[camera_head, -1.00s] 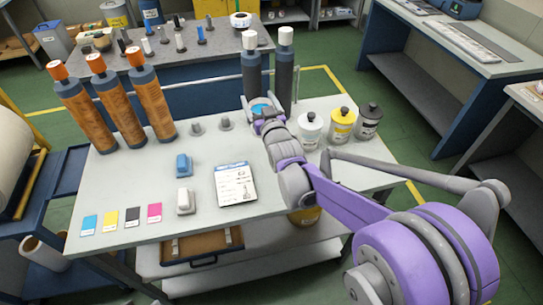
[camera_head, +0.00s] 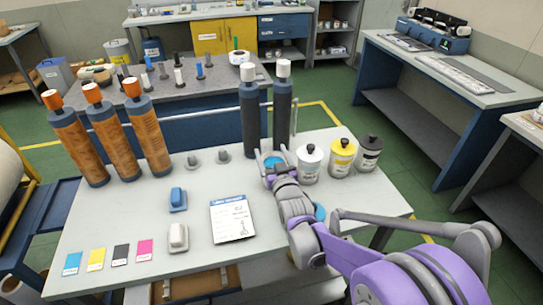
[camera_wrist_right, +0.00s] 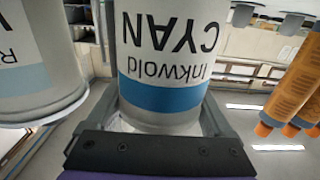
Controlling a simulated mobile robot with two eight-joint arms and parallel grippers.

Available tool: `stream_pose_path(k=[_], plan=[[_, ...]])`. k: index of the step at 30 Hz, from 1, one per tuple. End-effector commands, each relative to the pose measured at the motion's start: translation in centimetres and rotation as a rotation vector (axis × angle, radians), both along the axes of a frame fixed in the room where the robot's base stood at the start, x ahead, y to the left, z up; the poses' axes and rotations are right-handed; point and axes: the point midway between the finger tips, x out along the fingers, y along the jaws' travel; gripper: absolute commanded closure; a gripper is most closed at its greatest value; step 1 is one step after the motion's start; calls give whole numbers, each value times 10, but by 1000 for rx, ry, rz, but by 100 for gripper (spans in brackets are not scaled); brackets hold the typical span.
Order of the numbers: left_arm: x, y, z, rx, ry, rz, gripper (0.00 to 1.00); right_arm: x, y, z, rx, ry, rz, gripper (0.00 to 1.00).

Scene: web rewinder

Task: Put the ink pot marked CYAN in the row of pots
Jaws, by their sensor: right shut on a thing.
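My right gripper (camera_head: 275,167) is shut on the cyan pot (camera_head: 271,160), whose blue part shows between the fingers at the left end of the row of pots. In the right wrist view the pot (camera_wrist_right: 165,60) appears upside down, with CYAN lettering and a blue band. The row has a white-bodied pot (camera_head: 309,165), a yellow-labelled pot (camera_head: 341,158) and a dark-labelled pot (camera_head: 368,154). The held pot is close to the white-bodied one, with a narrow gap in the wrist view. Whether its base touches the table is hidden. My left gripper is not in view.
Two dark rollers (camera_head: 250,120) stand just behind my right gripper. Three brown rolls (camera_head: 110,135) stand at the left. A printed sheet (camera_head: 232,219), a blue block (camera_head: 177,199), a pale block (camera_head: 178,238) and colour cards (camera_head: 96,260) lie on the table (camera_head: 205,195).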

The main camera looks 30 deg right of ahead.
Motion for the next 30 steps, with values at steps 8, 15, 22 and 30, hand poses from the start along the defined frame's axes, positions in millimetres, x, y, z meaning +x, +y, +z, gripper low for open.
stream_pose_path(k=[8,15,22,30], plan=[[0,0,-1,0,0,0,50,0,0,-1,0,-1,0,100],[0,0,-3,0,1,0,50,0,0,-4,1,0,0,0],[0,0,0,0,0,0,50,0,0,-1,1,0,0,0],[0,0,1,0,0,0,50,-40,10,0,1,0,0,0]])
